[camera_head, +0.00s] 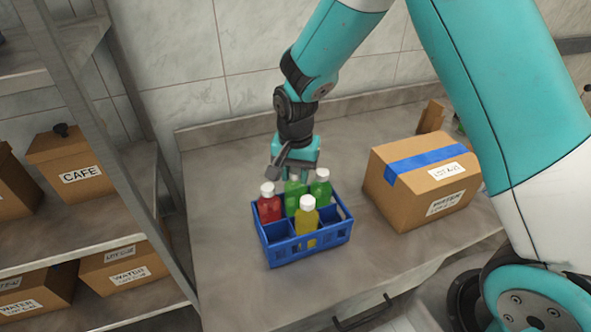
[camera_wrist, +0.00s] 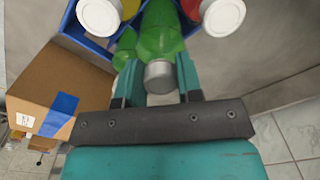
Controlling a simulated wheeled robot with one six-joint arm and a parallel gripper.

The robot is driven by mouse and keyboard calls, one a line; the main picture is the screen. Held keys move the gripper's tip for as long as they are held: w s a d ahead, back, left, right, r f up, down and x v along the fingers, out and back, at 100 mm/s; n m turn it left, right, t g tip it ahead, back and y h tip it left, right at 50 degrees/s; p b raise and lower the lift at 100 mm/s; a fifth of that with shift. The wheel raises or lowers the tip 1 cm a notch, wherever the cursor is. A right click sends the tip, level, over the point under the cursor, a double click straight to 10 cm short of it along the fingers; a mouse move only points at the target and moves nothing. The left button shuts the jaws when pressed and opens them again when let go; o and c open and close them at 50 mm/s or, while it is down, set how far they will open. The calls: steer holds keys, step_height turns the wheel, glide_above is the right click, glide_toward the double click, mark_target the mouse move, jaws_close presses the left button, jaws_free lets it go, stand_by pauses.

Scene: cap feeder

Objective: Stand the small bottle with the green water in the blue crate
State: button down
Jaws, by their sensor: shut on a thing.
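The blue crate (camera_head: 290,252) stands on the worktop in the head view; a part of it shows in the wrist view (camera_wrist: 95,46). My gripper (camera_head: 293,172) points down at the crate's back side. It is shut on a green bottle (camera_head: 295,193), whose green body (camera_wrist: 160,32) and grey cap show between the fingers (camera_wrist: 159,88) in the wrist view. The bottle looks upright at the back middle of the crate. Its base is hidden, so I cannot tell whether it rests on the crate floor.
The crate also holds a red bottle (camera_head: 269,207), another green bottle (camera_head: 321,189) and a yellow bottle (camera_head: 306,217), all white-capped and close to the held one. A cardboard box (camera_head: 410,195) with blue tape stands right of the crate. The worktop (camera_head: 225,215) is clear on the left.

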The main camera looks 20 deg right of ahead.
steer(key=shift+f, duration=0.15)
steer(key=shift+f+b, duration=0.65)
steer(key=shift+f, duration=0.3)
steer(key=c, duration=0.7)
jaws_free()
steer(key=c, duration=0.4)
steer(key=shift+o, duration=0.2)
